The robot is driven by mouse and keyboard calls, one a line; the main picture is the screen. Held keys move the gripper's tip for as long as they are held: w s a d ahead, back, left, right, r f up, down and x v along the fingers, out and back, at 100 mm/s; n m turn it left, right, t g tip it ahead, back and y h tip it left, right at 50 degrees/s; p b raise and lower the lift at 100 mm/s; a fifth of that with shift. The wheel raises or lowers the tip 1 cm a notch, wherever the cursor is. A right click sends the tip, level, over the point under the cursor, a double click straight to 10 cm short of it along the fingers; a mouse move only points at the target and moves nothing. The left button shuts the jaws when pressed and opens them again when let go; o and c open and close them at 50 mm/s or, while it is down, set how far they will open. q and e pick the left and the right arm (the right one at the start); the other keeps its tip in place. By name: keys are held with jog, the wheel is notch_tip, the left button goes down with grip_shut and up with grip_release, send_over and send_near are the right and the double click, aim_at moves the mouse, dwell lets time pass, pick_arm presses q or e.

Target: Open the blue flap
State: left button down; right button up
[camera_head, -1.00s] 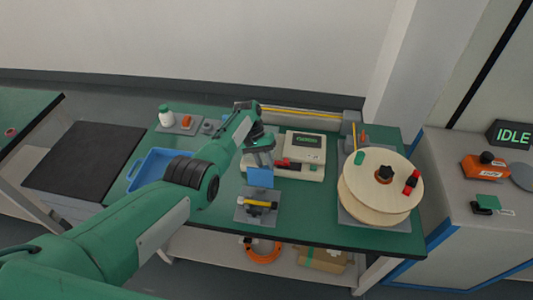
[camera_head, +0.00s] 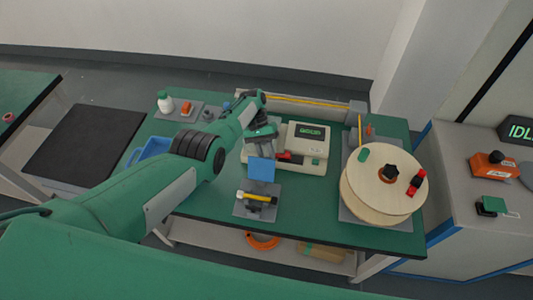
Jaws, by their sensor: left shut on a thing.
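The blue flap (camera_head: 261,169) stands raised at the middle of the green table, above the back of a small fixture on a grey plate (camera_head: 242,208). The fixture has a yellow-and-black bar (camera_head: 257,197) across it. My left gripper (camera_head: 261,154) reaches in from the left and points down, shut on the flap's upper edge. Its fingertips are small and partly hidden by the wrist. My right gripper is not in view.
A white device with a green screen (camera_head: 309,132) stands just behind and right of the flap. A large wooden spool (camera_head: 375,200) is farther right. A blue tray (camera_head: 143,149) and a white bottle (camera_head: 165,102) are left, the tray partly behind my arm.

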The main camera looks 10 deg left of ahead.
pick_arm(q)
jog(key=c, duration=1.4)
grip_release()
jog(key=shift+f, duration=0.1)
jog(key=shift+o, duration=1.1)
jog(key=b+v, duration=0.6)
jog(key=v, duration=0.7)
jog(key=shift+w+a+r, duration=0.1)
jog(key=shift+w+r, duration=0.05)
jog(key=shift+r, duration=0.2)
